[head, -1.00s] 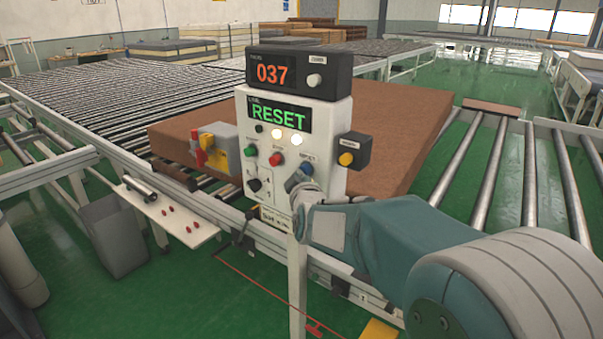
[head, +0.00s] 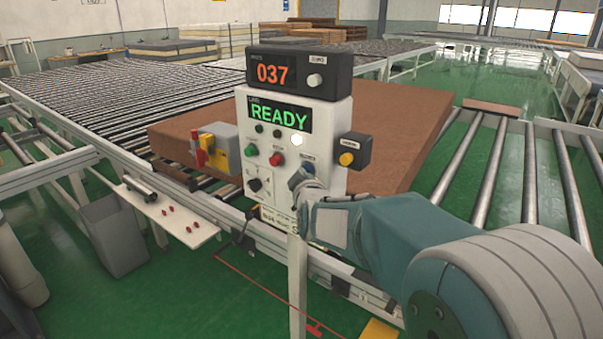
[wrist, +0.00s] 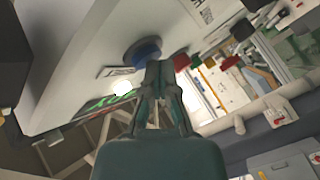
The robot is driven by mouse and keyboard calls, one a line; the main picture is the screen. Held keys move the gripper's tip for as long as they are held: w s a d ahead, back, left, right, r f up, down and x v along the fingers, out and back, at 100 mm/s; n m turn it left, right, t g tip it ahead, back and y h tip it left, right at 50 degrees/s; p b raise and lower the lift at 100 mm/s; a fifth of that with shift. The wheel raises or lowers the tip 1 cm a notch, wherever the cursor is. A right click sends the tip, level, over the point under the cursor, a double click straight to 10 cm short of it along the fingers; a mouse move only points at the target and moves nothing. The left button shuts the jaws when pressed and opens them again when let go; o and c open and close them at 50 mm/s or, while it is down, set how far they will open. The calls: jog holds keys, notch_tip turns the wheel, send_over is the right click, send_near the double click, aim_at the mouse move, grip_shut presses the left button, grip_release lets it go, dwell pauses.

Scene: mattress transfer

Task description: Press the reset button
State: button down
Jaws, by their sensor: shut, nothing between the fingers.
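The white control box (head: 327,190) stands on a post in the middle of the head view, its display (head: 279,115) reading READY in green. The blue button (head: 309,168) is at the right of its lower button row, partly hidden behind my gripper (head: 297,178). In the wrist view, the blue round button (wrist: 141,52) is just beyond and left of my fingertips (wrist: 160,68). My gripper is shut with nothing between its fingers, very close to the button. I cannot tell whether the tips touch it.
A green button (head: 250,150), a red button (head: 276,159) and a black knob (head: 254,185) share the panel. A brown mattress (head: 400,120) lies on rollers behind.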

jog(key=shift+s, duration=0.1)
dwell(0.3)
jog(key=shift+s+a, duration=0.75)
jog(key=shift+s, duration=0.15)
jog(key=s+a, duration=0.1)
jog(key=s, duration=0.1)
jog(key=s+a, duration=0.2)
dwell(0.3)
dwell(0.4)
jog(key=s+d+f+m+g, duration=0.2)
jog(key=s+d, duration=0.4)
jog(key=s, duration=0.4)
jog(key=s+d+f+m+g+h, duration=0.1)
jog(key=s+d+m+g, duration=0.4)
jog(key=s, duration=0.6)
jog(key=s+d+f+m+g+h, duration=0.1)
jog(key=s+d+f+m+g, duration=0.3)
jog(key=s, duration=0.7)
jog(key=d, duration=0.2)
jog(key=shift+d, duration=0.4)
